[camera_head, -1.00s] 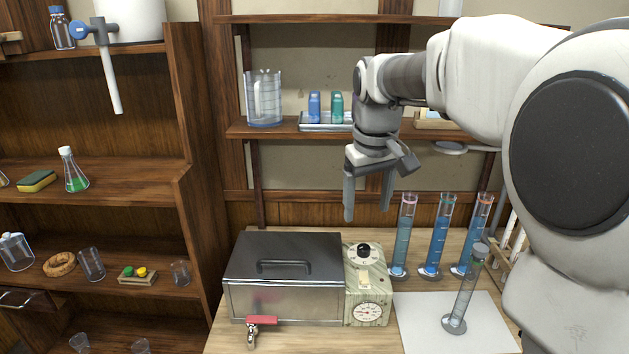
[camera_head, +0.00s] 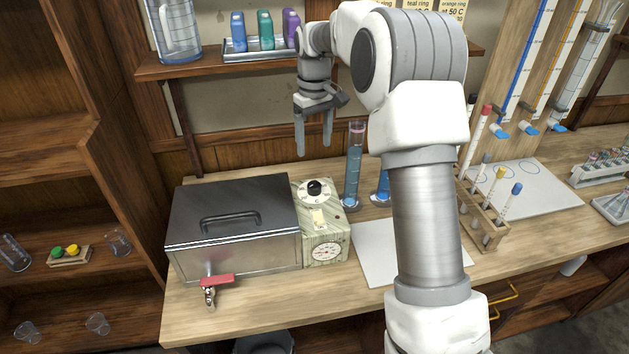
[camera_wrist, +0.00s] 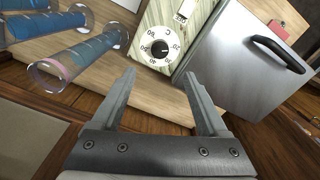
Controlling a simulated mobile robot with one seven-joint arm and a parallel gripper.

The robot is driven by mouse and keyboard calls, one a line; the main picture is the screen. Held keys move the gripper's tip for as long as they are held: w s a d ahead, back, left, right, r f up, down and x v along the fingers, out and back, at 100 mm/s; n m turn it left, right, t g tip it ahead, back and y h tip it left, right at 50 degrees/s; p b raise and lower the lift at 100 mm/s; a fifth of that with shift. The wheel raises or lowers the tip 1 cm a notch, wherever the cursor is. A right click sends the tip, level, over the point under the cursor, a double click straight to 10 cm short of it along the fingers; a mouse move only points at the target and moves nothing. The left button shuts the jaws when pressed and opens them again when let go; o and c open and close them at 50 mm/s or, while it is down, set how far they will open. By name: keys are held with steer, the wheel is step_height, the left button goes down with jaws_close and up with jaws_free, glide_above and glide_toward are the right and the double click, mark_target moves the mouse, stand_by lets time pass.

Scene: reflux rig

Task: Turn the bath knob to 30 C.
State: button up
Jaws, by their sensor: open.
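The bath is a metal box with a dark lid and handle (camera_head: 232,215). A pale green control panel (camera_head: 325,225) is on its right side. The black bath knob (camera_head: 314,187) sits on a white dial at the panel's top; it also shows in the wrist view (camera_wrist: 159,48), ahead of the fingers. Dial numbers ring the knob, but I cannot read its setting surely. A round gauge (camera_head: 326,251) is on the panel's front. My gripper (camera_head: 315,152) is open and empty, pointing down above and behind the knob, apart from it; its fingers also show in the wrist view (camera_wrist: 164,90).
Glass cylinders with blue liquid (camera_head: 354,165) stand close to the panel's right. A red-handled tap (camera_head: 216,281) juts from the bath's front. A shelf (camera_head: 205,65) with bottles is behind my gripper. A test-tube rack (camera_head: 484,222) stands to the right.

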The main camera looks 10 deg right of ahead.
mark_target(314, 184)
step_height(314, 184, down, 13)
steer(key=shift+r, duration=0.1)
stand_by(0.3)
jaws_close()
